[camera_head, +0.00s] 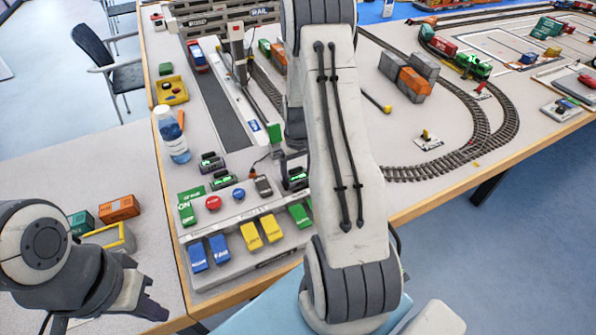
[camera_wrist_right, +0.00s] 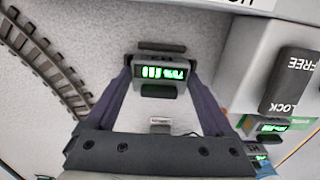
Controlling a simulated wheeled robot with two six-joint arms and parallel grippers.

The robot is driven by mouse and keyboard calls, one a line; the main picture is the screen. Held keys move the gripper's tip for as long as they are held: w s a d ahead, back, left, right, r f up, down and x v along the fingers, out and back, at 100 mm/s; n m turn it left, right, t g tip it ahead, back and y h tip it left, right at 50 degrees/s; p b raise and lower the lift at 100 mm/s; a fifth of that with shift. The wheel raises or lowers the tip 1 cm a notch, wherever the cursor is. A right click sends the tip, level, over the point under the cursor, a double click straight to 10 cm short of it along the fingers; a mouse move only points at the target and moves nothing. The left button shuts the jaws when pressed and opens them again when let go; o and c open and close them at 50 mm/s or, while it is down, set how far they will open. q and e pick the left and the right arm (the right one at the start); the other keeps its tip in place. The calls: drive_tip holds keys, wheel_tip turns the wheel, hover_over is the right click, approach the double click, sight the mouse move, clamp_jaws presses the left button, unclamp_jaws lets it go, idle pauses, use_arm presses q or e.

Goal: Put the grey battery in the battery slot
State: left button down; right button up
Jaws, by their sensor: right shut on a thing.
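My right gripper (camera_wrist_right: 165,78) is shut on a dark grey battery (camera_wrist_right: 160,90) with a lit green display, held between its fingertips in the right wrist view. In the head view my right arm hides most of this gripper, and only part of the battery (camera_head: 296,176) shows beside the arm. Two more dark units with green displays, one at the back (camera_head: 211,162) and one nearer (camera_head: 222,180), stand left of it. I cannot make out the battery slot for certain. My left gripper (camera_head: 150,296) is empty and appears open at the lower left.
A control panel (camera_head: 225,262) with blue, yellow and green switches and a red button stands in front. A dark FREE/LOCK switch (camera_wrist_right: 292,80) is close to the right gripper. A bottle (camera_head: 172,138), gantry crane (camera_head: 238,55) and rail tracks (camera_head: 480,140) stand around.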

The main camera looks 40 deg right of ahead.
sight(298, 175)
drive_tip(key=o, duration=1.3)
drive_tip(key=shift+f, duration=0.1)
drive_tip(key=shift+r, duration=0.25)
wheel_tip(298, 175, up, 12)
drive_tip(key=a+r+n, duration=0.2)
drive_tip(key=a+r, duration=0.1)
drive_tip(key=a, duration=0.8)
drive_tip(key=s+a+r+n, duration=0.3)
drive_tip(key=s+a, duration=0.1)
drive_tip(key=a, duration=0.8)
use_arm(q)
drive_tip(key=shift+f, duration=0.15)
use_arm(e)
drive_tip(key=s+a+r+n, duration=0.1)
drive_tip(key=s+a+n, duration=0.1)
drive_tip(key=s+a, duration=0.3)
drive_tip(key=s+a+n+y, duration=0.1)
drive_tip(key=s+a, duration=0.4)
drive_tip(key=s, duration=0.7)
drive_tip(key=shift+s+a+r+n, duration=0.15)
drive_tip(key=shift+a+r+n, duration=0.2)
drive_tip(key=shift+n, duration=0.55)
